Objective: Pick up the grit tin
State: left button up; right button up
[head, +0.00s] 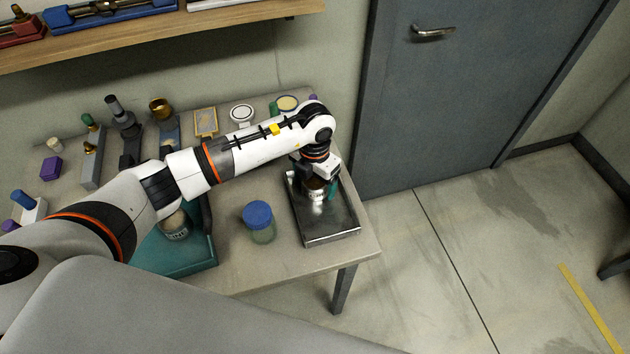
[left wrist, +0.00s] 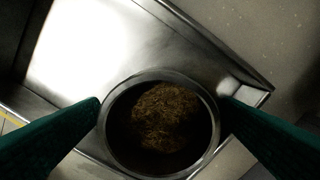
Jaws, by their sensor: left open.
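The grit tin (head: 314,195), a round open metal tin, stands in a shallow metal tray (head: 328,238) near the right end of the table. In the left wrist view the tin (left wrist: 165,125) shows from above with brown, grainy matter inside a dark interior. My left gripper (head: 320,187) is down at the tin and partly hides it in the head view. Its green fingers are open, one on either side of the tin's rim; in the left wrist view the gripper (left wrist: 160,104) spans the tin. I cannot tell whether the fingers touch it. My right gripper is not in view.
A blue-lidded jar (head: 259,222) stands left of the tray. Further left, a teal tray (head: 190,258) holds another labelled tin (head: 175,226). Several tools and dishes line the table's back. The table edge and open floor lie right of the tray.

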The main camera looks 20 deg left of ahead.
pick_arm(q)
jog(key=c, duration=1.2)
jog(key=shift+o, duration=0.2)
